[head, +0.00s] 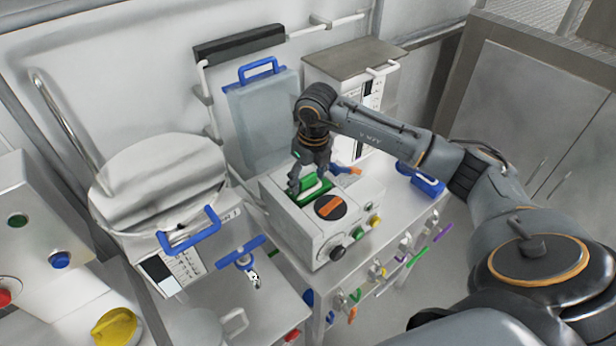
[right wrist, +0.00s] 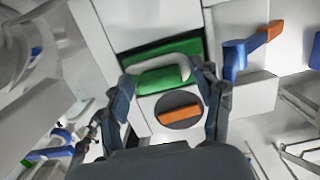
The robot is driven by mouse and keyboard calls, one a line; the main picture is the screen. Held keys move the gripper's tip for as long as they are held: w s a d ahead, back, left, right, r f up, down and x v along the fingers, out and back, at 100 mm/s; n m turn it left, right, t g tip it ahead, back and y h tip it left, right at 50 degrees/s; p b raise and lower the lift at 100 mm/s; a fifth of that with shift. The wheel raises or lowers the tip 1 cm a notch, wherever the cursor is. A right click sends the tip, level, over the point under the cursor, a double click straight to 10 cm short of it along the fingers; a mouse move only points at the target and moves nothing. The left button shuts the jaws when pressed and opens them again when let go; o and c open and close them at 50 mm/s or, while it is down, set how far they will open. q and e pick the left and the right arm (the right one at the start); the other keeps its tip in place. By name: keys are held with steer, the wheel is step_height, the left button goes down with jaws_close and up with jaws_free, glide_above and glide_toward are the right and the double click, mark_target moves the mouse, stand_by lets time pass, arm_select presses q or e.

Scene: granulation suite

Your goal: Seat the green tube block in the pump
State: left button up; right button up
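The green tube block (right wrist: 163,80), with a pale curved tube across its top, is at the dark slot on top of the white pump (head: 308,228). In the head view the block (head: 310,187) is partly hidden by my right gripper (head: 309,180), which points down over the slot. In the right wrist view the fingers of my right gripper (right wrist: 163,75) stand at both ends of the pale tube and appear shut on the block. A dark gap shows along the slot's far edge; I cannot tell how deep the block sits. My left gripper is not in view.
The pump has a dark round dial with an orange bar (head: 330,207) beside the slot, and several knobs in front. A blue lever with an orange tip (right wrist: 240,52) stands close to the right finger. A covered vessel (head: 160,185) stands left.

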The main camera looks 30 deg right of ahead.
mark_target(312, 191)
steer(key=shift+r, duration=0.1)
step_height(312, 191, up, 12)
steer(key=s, duration=0.1)
steer(key=shift+s, duration=0.25)
stand_by(0.8)
